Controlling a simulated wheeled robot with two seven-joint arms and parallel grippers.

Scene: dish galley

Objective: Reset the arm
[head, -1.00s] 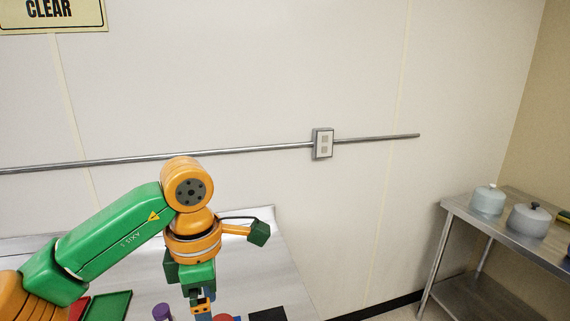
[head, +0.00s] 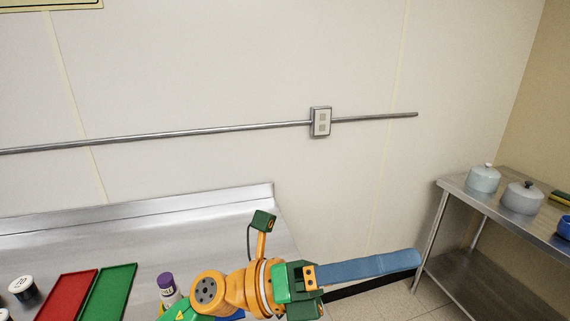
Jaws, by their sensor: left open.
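My left arm comes up from the bottom of the head view. Its orange and green wrist is turned sideways, and my left gripper (head: 412,260) points right with long blue fingers. The gripper is open, with nothing visible held. The fingers overlap, so the gap between them is hard to see. They are past the right end of the steel counter (head: 200,210), in front of the wall and floor. My right gripper is not in view.
A red tray (head: 66,295), a green tray (head: 108,292), a dark jar with a white lid (head: 22,287) and a purple-capped bottle (head: 167,285) are on the counter. At right, a steel side table (head: 455,187) holds a pale pot (head: 484,180) and a grey pot (head: 522,198).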

